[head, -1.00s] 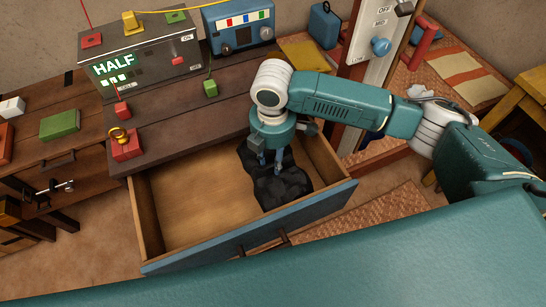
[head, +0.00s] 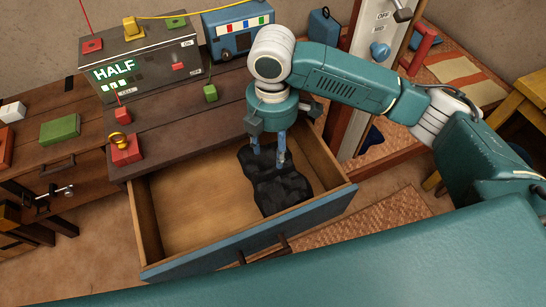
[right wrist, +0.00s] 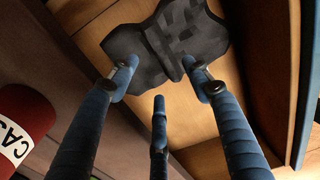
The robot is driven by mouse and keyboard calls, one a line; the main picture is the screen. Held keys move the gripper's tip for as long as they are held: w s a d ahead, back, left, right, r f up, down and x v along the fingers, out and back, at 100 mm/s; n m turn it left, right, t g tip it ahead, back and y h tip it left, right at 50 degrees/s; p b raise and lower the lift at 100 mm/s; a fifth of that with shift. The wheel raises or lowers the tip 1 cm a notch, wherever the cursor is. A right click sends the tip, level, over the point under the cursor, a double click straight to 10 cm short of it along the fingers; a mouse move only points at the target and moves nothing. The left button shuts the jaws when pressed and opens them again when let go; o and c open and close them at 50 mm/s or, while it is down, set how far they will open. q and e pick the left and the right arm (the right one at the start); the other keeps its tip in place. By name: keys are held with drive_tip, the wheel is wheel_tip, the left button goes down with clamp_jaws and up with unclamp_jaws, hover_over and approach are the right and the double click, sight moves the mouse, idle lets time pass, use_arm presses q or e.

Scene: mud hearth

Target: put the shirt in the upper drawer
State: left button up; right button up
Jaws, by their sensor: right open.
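The shirt (head: 280,188), a dark, crumpled cloth, lies on the floor of the open drawer (head: 185,205), toward its right side. The drawer has wooden walls and a blue front. My right gripper (head: 268,152) is over the shirt's back part, pointing down, with its fingers spread. In the right wrist view the shirt (right wrist: 178,38) lies beyond the open fingertips of my right gripper (right wrist: 158,75), with nothing gripped between them. Whether a fingertip still touches the cloth cannot be told. My left gripper is not in view.
The wooden top above the drawer holds a grey box reading HALF (head: 150,60), a blue device (head: 238,32), a green block (head: 210,92) and a red block with a yellow ring (head: 126,153). A post with a blue knob (head: 380,50) stands right. The drawer's left half is empty.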

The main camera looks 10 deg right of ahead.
wheel_tip(320, 180, up, 4)
drive_tip(key=shift+r, duration=0.1)
drive_tip(key=shift+d, duration=0.1)
idle(0.5)
